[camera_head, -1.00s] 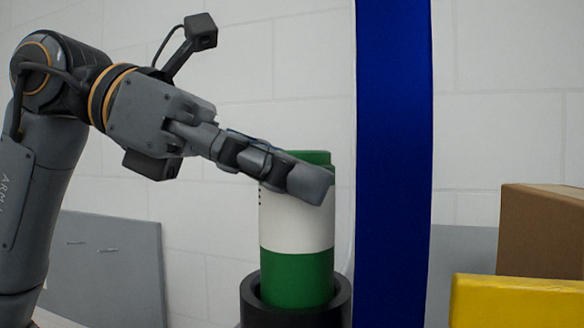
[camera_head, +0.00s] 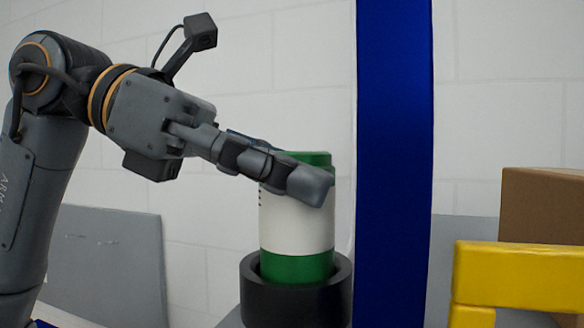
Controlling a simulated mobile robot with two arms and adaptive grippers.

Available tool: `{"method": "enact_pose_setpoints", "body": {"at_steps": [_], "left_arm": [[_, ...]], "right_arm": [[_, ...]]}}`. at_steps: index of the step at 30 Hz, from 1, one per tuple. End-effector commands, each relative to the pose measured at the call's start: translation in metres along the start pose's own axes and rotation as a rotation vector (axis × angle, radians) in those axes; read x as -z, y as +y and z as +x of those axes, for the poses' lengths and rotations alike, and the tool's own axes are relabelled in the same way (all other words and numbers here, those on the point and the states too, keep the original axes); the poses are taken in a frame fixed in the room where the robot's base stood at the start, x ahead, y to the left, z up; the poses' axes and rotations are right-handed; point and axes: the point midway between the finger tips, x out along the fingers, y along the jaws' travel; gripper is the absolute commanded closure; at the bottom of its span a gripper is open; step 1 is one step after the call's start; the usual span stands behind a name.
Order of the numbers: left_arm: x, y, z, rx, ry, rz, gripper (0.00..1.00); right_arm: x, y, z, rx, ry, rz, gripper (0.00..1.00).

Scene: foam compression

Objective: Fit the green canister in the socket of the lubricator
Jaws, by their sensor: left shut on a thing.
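The green canister (camera_head: 297,230), green with a wide white band, stands upright in the head view right of centre. Its lower end is inside the black ring-shaped socket (camera_head: 296,304) of the lubricator, and the socket's rim hides its bottom. My left gripper (camera_head: 308,184) comes in from the left and is shut on the canister near its top. Its near finger lies across the upper white band; the far finger is hidden. My right gripper is not in view.
A blue upright post (camera_head: 393,160) stands close to the right of the canister. A yellow frame (camera_head: 515,274) and a brown cardboard box (camera_head: 543,205) are at the right. A grey panel (camera_head: 105,258) is at the left, before a white wall.

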Motion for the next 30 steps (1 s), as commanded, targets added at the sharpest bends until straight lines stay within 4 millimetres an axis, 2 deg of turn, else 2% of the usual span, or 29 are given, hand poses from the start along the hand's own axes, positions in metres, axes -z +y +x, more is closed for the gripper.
{"method": "enact_pose_setpoints", "body": {"at_steps": [6,7,10,22,26,30], "left_arm": [[0.005,0.000,0.002,0.000,-0.001,0.000,0.88],[0.004,0.000,0.001,0.000,-0.001,0.000,0.42],[0.003,0.000,0.001,0.000,-0.001,0.000,0.22],[0.004,0.001,-0.003,-0.002,-0.001,-0.001,0.22],[0.003,0.001,-0.021,-0.004,-0.002,-0.003,0.22],[0.003,0.001,-0.051,-0.005,-0.004,-0.002,0.22]], "right_arm": [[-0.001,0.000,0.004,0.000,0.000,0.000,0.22],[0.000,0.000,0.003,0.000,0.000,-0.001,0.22],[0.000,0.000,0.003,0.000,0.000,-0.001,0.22],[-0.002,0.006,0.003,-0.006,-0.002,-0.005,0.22],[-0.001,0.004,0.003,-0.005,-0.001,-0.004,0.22],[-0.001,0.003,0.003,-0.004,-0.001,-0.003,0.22]]}}
